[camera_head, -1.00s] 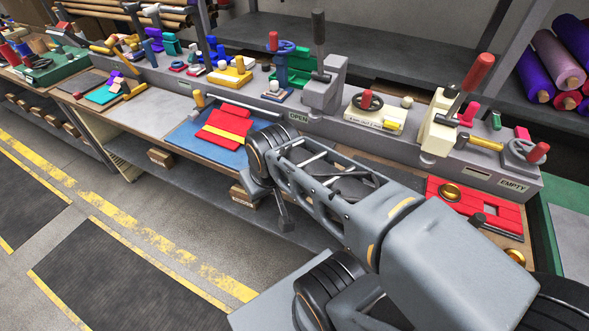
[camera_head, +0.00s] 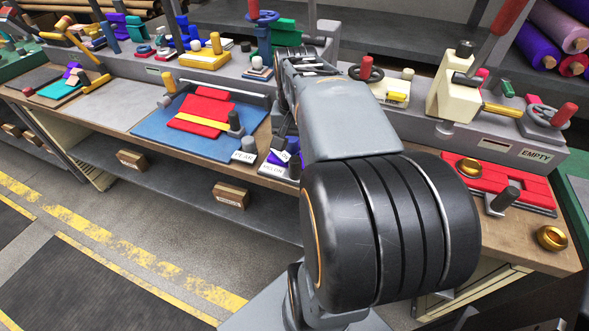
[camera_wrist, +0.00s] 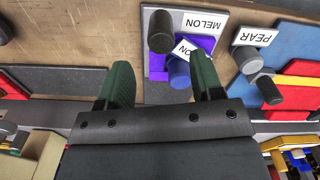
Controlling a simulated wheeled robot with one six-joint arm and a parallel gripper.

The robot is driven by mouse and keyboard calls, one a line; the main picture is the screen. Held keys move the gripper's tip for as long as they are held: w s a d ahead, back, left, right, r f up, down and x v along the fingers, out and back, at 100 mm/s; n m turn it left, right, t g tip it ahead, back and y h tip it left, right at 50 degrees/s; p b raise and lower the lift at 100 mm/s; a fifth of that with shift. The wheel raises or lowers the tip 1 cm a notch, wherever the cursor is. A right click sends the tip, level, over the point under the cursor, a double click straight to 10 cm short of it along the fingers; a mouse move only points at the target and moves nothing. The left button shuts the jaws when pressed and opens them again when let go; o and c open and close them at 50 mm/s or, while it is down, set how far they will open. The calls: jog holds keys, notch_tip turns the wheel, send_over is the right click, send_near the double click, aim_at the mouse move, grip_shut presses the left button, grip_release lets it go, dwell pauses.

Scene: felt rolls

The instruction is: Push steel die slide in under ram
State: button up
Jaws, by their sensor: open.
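The steel die slide (camera_wrist: 155,66) is the grey plate with a MELON label in the wrist view, bearing purple pieces (camera_wrist: 203,44), a dark upright knob (camera_wrist: 160,32) and a blue cylinder. In the head view my arm hides most of it; purple shows beside the MELON label (camera_head: 272,168). My gripper (camera_wrist: 160,82) is open, its two dark green fingers either side of the slide's purple part in the wrist view. I cannot tell whether they touch it. The ram is hidden behind my arm in the head view.
Left of it lies a blue plate (camera_head: 150,125) with red and yellow pieces and a PEAR label (camera_head: 243,156). A cream lever press (camera_head: 452,98) and a red plate (camera_head: 512,184) stand right. A brass ring (camera_head: 552,237) lies near the bench's front edge.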

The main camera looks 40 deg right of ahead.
aim_at(295, 160)
notch_tip(295, 160, down, 8)
jog(key=shift+f+b, duration=0.1)
jog(key=shift+b, duration=0.5)
jog(key=shift+c, duration=0.3)
grip_shut()
